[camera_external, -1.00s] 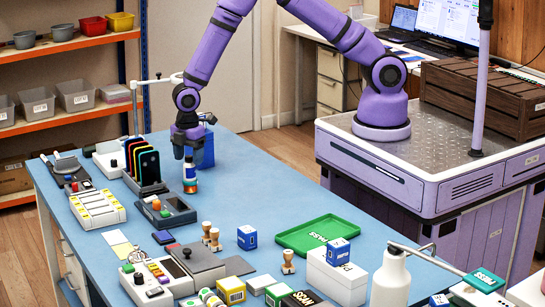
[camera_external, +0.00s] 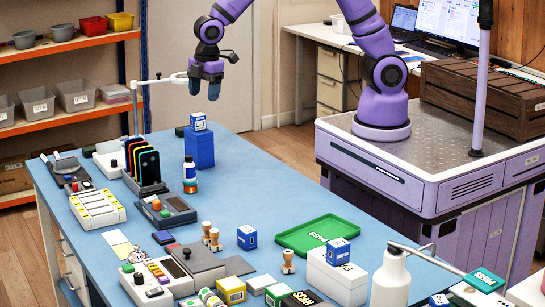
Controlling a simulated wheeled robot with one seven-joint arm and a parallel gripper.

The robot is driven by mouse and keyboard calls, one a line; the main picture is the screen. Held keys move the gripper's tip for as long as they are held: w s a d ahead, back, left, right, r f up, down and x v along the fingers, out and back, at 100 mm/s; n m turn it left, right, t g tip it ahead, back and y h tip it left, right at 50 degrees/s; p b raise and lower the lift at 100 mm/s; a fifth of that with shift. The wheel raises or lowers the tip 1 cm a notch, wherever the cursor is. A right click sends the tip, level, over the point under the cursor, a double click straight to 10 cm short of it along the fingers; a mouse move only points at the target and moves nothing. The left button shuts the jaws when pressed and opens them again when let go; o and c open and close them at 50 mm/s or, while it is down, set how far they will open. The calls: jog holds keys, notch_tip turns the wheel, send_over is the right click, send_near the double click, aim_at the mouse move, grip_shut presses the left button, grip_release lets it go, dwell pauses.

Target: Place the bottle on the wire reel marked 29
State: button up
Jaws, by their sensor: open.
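The bottle (camera_external: 190,169) is small, with a dark cap and a white and blue label. It stands upright on a small stack of coloured wire reels (camera_external: 190,187), just right of the phone rack. No number can be read on the reels at this size. My gripper (camera_external: 207,92) is open and empty, high above the back of the table, clear of the bottle.
A blue block (camera_external: 200,150) with a blue-and-white cube (camera_external: 198,122) on top stands behind the bottle. A rack of phones (camera_external: 145,165) is to its left, and a dark grey device (camera_external: 168,210) is in front. A green tray (camera_external: 317,233) lies at right.

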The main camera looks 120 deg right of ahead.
jog(key=s+a+r+m+t, duration=0.1)
jog(key=s+a+r, duration=0.4)
jog(key=s+r, duration=0.25)
jog(key=s+a+r+m+t, duration=0.1)
jog(key=s+a+r, duration=0.4)
jog(key=s+r, duration=0.25)
jog(key=s+a+r+m+t, duration=0.1)
jog(key=s+a+r, duration=0.1)
jog(key=s, duration=0.7)
jog(key=s+a+r+m+t, duration=0.1)
jog(key=s+a, duration=0.3)
jog(key=s, duration=0.5)
jog(key=shift+r, duration=0.55)
jog(key=shift+w, duration=0.1)
